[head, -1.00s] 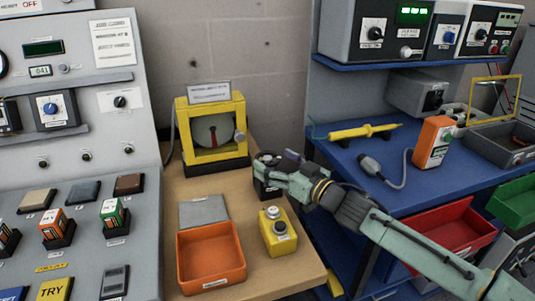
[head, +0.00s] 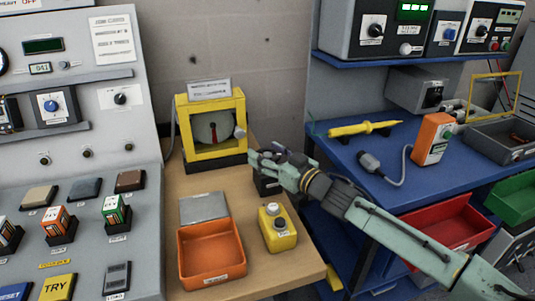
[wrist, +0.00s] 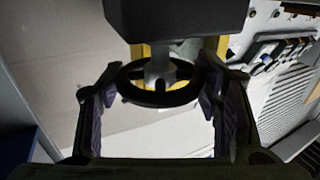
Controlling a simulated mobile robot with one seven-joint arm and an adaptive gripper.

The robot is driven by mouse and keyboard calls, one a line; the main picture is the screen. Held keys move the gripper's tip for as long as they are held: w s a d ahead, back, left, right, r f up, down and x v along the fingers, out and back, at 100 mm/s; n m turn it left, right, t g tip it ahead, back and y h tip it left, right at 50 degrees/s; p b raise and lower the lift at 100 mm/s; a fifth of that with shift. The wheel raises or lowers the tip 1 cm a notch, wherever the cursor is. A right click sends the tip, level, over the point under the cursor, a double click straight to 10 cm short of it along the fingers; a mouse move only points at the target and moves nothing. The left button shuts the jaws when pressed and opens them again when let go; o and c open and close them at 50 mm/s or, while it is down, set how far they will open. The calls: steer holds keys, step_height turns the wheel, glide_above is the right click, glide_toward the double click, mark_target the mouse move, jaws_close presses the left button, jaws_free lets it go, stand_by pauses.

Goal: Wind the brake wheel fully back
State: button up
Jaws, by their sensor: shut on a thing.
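The brake wheel is a dark ring with a grey hub; its ring shows in the wrist view (wrist: 160,101). It sits on a black housing (head: 265,187) on the wooden bench, to the right of the yellow-framed gauge. My gripper (head: 264,162) is at the wheel and hides most of it in the head view. In the wrist view one finger stands on each side of the ring, and my gripper (wrist: 158,88) is shut on its rim.
The yellow-framed gauge (head: 240,101) with a red needle stands just behind. An orange tray (head: 212,274), a grey plate (head: 203,207) and a yellow button box (head: 278,232) are in front. The blue shelf (head: 390,190) is to the right.

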steer(key=c, duration=0.5)
steer(key=shift+r+n+g+y+p, duration=0.1)
steer(key=shift+n+g+y+p, duration=0.2)
steer(key=shift+n+y+p, duration=0.1)
steer(key=shift+g+y, duration=0.3)
steer(key=shift+g, duration=0.1)
steer(key=n+g+y+p, duration=0.1)
steer(key=n+g+y, duration=0.1)
steer(key=shift+w+n+g, duration=0.1)
steer(key=shift+n+g, duration=0.2)
steer(key=shift+g, duration=0.1)
steer(key=n+g+y, duration=0.1)
steer(key=g, duration=0.1)
steer(key=n+g+y, duration=0.1)
steer(key=n+g, duration=0.1)
steer(key=shift+f+b, duration=0.2)
steer(key=shift+b, duration=0.1)
steer(key=shift+n+g+y+b, duration=0.4)
steer(key=shift+n+g, duration=0.8)
steer(key=shift+g, duration=0.8)
steer(key=shift+r, duration=0.1)
